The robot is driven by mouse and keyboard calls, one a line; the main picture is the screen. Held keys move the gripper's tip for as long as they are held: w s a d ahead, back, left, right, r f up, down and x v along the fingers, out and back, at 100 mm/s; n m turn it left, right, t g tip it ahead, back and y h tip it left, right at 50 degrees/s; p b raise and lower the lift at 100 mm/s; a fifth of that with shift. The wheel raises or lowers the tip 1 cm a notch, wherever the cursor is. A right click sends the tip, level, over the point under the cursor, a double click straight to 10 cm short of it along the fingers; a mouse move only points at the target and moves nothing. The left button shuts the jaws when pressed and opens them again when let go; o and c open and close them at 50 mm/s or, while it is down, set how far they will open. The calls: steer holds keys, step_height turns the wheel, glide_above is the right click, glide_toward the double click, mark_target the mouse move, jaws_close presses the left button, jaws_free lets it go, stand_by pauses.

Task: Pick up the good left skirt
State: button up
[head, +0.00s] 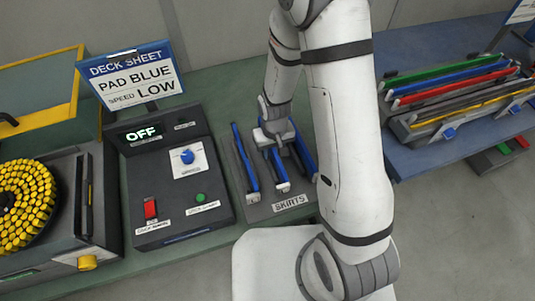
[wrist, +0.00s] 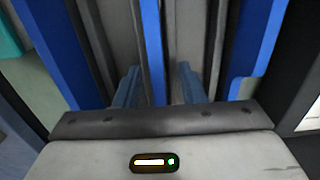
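Several long blue-edged skirts stand in a dark tray labelled SKIRTS (head: 290,203). One skirt (head: 244,160) leans at the tray's left, one (head: 279,172) is in the middle, and one (head: 304,150) is at the right, partly behind my arm. My gripper (head: 277,143) is low over the tray's middle. In the wrist view its two fingers (wrist: 158,85) are apart, with a narrow blue strip (wrist: 153,50) between them and gaps on both sides. Wider blue strips lie outside the fingers. I cannot tell which skirt is the good left one.
A control box (head: 170,178) with an OFF display stands left of the tray, below a sign reading DECK SHEET, PAD BLUE, SPEED LOW (head: 137,77). A round holder of yellow pieces (head: 25,200) is at far left. A rack of coloured strips (head: 455,90) stands on the right bench.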

steer(key=shift+f, duration=0.1)
jaws_close()
stand_by(0.3)
